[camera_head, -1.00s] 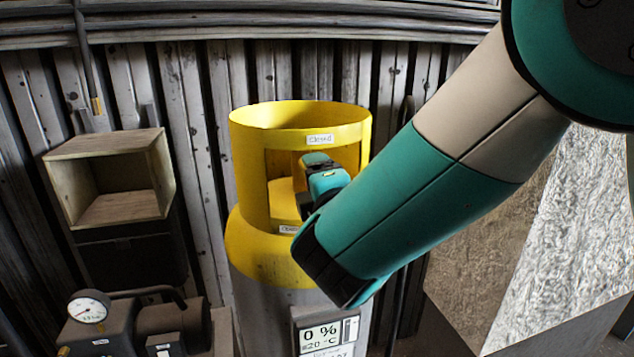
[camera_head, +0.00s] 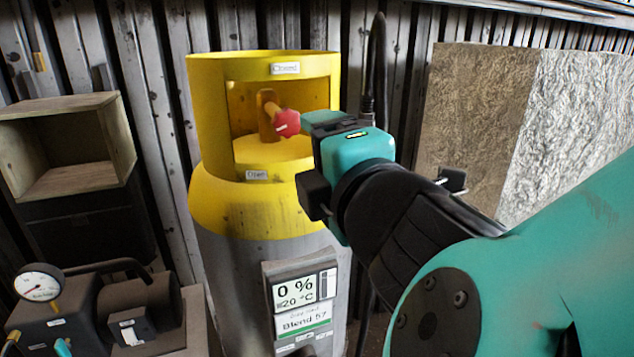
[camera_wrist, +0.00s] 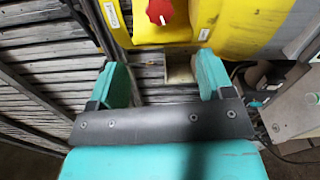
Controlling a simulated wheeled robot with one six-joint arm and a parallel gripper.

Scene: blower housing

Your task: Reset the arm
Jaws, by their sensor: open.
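My gripper (camera_wrist: 158,82) is open and empty in the wrist view, its two teal fingers wide apart. In the head view my gripper (camera_head: 322,180) is in front and to the right of a yellow-topped gas cylinder (camera_head: 240,210). A red valve knob (camera_head: 287,123) shows inside the cylinder's yellow collar, just left of the gripper. The knob also shows in the wrist view (camera_wrist: 160,11), beyond the fingers and apart from them. My arm reaches in from the lower right.
A wooden open box (camera_head: 70,180) stands at the left. A pressure gauge (camera_head: 39,283) and dark pump (camera_head: 135,315) sit below it. A display panel (camera_head: 302,295) is on the cylinder's front. A brown and grey wall panel (camera_head: 475,110) is behind my arm.

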